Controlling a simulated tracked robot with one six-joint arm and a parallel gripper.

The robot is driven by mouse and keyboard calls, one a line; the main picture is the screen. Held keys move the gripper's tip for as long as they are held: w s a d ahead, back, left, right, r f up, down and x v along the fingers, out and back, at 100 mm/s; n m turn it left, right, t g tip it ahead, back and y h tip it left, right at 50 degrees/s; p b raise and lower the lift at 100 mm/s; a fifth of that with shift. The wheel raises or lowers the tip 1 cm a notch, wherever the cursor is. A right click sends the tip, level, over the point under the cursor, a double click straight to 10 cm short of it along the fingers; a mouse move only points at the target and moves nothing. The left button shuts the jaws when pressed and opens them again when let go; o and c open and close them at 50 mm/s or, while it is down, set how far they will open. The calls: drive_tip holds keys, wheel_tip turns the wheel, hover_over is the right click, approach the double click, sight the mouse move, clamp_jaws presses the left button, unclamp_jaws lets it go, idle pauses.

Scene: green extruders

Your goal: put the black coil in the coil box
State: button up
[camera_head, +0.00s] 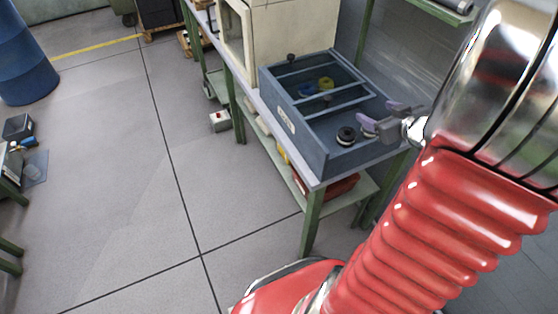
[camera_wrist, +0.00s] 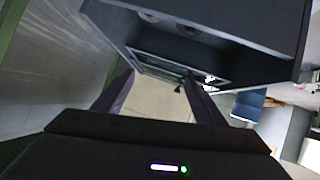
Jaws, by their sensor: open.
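The coil box (camera_head: 316,146) is a blue-grey open box with dividers and a white label, standing on the green-framed bench. A black coil (camera_head: 346,135) lies in its near, largest compartment. My gripper (camera_head: 376,117) is open, with nothing seen between its fingers, above the box's right part and a little right of the black coil. In the wrist view my open gripper (camera_wrist: 158,84) points toward the box (camera_wrist: 255,25), where two dim round shapes show inside; I cannot tell their colours.
A yellow coil (camera_head: 326,83) and a blue coil (camera_head: 306,90) sit in a farther compartment. A beige machine (camera_head: 290,35) stands behind the box. A lower shelf (camera_head: 345,186) holds red things. A blue barrel (camera_head: 28,55) stands far left. The floor between is mostly clear.

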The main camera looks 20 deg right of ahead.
drive_tip(key=w+a+r+m+g+h, duration=0.2)
drive_tip(key=a+r+g+h, duration=0.1)
drive_tip(key=a+r, duration=0.65)
drive_tip(key=s+a+g+y, duration=0.1)
drive_tip(key=s+a, duration=0.5)
drive_tip(key=a, duration=0.6)
drive_tip(key=s+a+f+n+g+y, duration=0.1)
drive_tip(key=s+a+y, duration=0.3)
drive_tip(key=a, duration=0.9)
drive_tip(key=shift+s+a+f+n+g+y, duration=0.15)
drive_tip(key=shift+s+a+n+g+y, duration=0.15)
drive_tip(key=shift+s+g, duration=0.65)
drive_tip(key=shift+s+t, duration=0.25)
drive_tip(key=shift+c, duration=0.2)
